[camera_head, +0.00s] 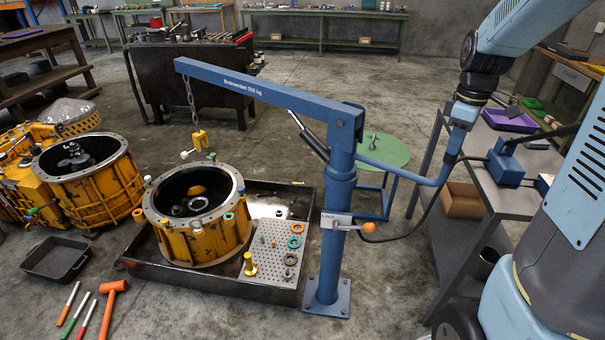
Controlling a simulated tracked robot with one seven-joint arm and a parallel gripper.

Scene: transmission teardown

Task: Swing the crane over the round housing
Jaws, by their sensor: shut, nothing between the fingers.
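The blue crane (341,205) stands on a bolted base plate. Its boom (262,91) reaches to the back left, and a chain (191,92) hangs from the tip with a yellow hook block (200,139). In the picture the hook hangs just above the far rim of the round yellow housing (207,243), which is open at the top. I cannot judge the depth between them. A bent blue bar (405,177) runs from the post toward my gripper (456,128). My gripper is shut at the bar's upturned end, with its fingertips mostly hidden; contact is unclear.
The housing sits in a dark tray (150,270) beside a perforated plate (272,255) with small parts. A second yellow housing (92,185) stands to the left.

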